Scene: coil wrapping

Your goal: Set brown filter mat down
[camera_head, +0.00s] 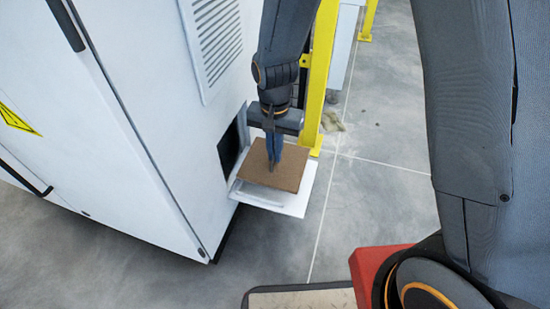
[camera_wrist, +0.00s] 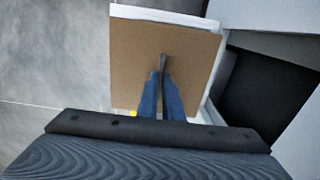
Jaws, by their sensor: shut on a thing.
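The brown filter mat (camera_head: 287,174) is a flat square sheet, lying level over the white tray (camera_head: 295,207) that sticks out of the white cabinet. My gripper (camera_head: 273,165) points down at the middle of the mat, with its blue fingers shut on a dark upright tab there. In the wrist view the mat (camera_wrist: 200,75) fills the middle, and the dark tab (camera_wrist: 164,64) stands between the fingertips (camera_wrist: 161,78). White tray edges show around the mat. I cannot tell whether the mat touches the tray.
The white cabinet (camera_head: 150,130) stands to the left, with a dark opening (camera_head: 229,150) beside the tray. A yellow post (camera_head: 319,80) stands close behind the tray. Grey floor (camera_head: 375,190) is open to the right. A red part (camera_head: 375,265) shows at the bottom.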

